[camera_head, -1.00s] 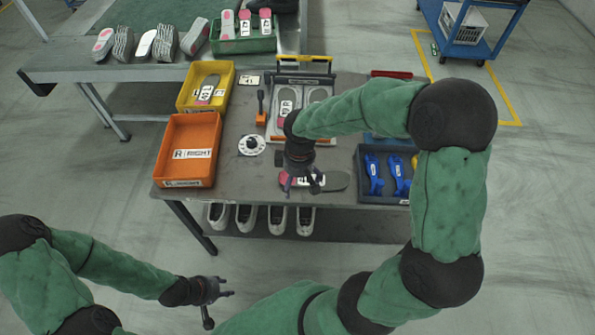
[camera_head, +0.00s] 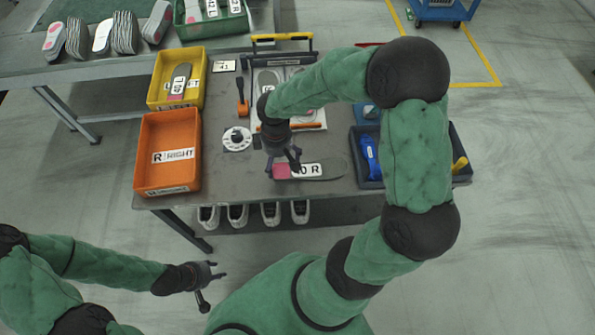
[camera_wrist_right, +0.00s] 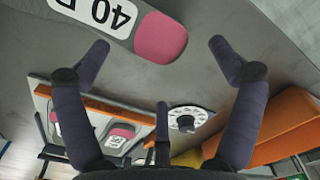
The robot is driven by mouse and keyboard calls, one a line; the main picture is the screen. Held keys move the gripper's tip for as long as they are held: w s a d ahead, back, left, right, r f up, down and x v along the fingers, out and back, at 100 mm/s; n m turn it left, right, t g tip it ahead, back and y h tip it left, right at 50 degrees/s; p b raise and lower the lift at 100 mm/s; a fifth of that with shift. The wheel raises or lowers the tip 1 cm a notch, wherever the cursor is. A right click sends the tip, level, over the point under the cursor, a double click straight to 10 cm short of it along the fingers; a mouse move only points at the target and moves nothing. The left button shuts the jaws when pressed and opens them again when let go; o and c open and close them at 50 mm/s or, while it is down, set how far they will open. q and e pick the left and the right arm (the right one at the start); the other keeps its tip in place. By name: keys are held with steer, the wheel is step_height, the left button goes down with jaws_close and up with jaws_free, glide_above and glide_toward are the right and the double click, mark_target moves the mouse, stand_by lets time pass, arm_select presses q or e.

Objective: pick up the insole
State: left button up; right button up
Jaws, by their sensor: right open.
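A grey insole (camera_head: 325,168) with a pink heel patch and a white label reading 40 R lies flat near the table's front edge. Its pink end (camera_wrist_right: 161,38) and label show at the top of the right wrist view. My right gripper (camera_head: 284,167) is open and empty, close to the pink end. In the right wrist view its fingers (camera_wrist_right: 160,60) are spread, with the insole beyond the tips and not between them. My left gripper (camera_head: 218,274) is low at the left, away from the table, with its fingers apart and nothing visible between them.
An orange RIGHT bin (camera_head: 140,165) and a yellow bin (camera_head: 155,90) holding an insole stand at the table's left. A white dial (camera_head: 237,145) lies beside my right gripper. A fixture with insoles stands behind, and a dark tray (camera_head: 455,145) with a blue item stands at right.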

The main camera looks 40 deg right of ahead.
mark_target(280, 170)
step_height(280, 170, down, 5)
steer(key=b, duration=0.2)
steer(key=shift+b, duration=0.3)
steer(key=shift+s, duration=0.1)
steer(key=c, duration=1.3)
